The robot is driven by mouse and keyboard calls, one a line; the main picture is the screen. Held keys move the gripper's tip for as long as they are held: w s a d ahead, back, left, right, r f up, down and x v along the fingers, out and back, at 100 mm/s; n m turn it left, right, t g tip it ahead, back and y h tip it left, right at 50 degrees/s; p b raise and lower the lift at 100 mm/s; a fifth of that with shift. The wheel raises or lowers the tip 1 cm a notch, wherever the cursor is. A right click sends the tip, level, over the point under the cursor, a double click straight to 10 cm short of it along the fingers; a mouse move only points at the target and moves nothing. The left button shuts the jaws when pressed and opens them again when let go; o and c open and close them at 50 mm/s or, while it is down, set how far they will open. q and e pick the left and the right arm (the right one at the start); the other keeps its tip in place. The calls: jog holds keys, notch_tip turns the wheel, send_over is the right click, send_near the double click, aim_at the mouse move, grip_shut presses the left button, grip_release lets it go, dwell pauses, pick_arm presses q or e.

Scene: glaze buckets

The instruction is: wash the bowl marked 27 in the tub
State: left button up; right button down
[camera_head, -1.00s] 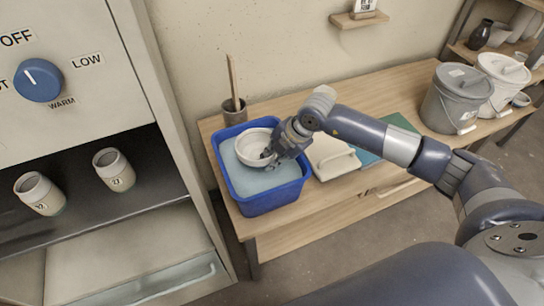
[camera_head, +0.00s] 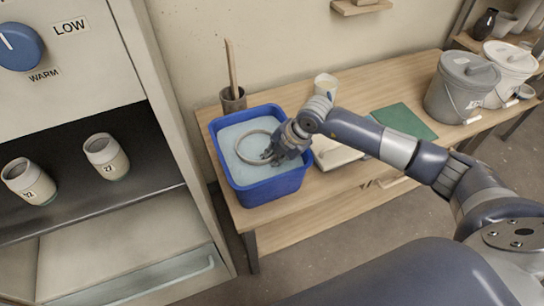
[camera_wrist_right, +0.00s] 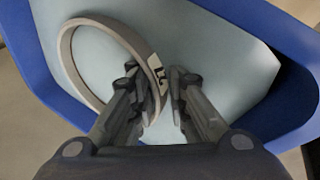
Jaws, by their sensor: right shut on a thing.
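The blue tub (camera_head: 262,190) stands on the wooden table and holds pale blue water (camera_head: 230,135). The bowl (camera_head: 238,156) sits low in the water, with only its rim ring showing above the surface. In the wrist view the bowl (camera_wrist_right: 66,50) carries a small pale label (camera_wrist_right: 158,68) whose digits are upside down and hard to read. My right gripper (camera_head: 272,153) is shut on the near right part of the rim; in the wrist view its fingers (camera_wrist_right: 155,80) straddle the rim beside the label. The bowl's body is hidden under water. My left gripper is not in view.
A pot (camera_head: 233,103) with a wooden stick stands behind the tub. A white cup (camera_head: 326,85), a pale slab (camera_head: 333,156) and a green mat (camera_head: 405,122) lie to the right. A grey bucket (camera_head: 455,95) stands farther right. Two jars (camera_head: 106,157) sit in the left cabinet.

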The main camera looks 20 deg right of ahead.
jog(key=shift+a+r, duration=0.1)
jog(key=shift+a, duration=0.55)
jog(key=shift+d, duration=0.15)
jog(key=shift+d, duration=1.1)
jog(key=shift+a+p, duration=0.4)
jog(key=shift+a, duration=0.85)
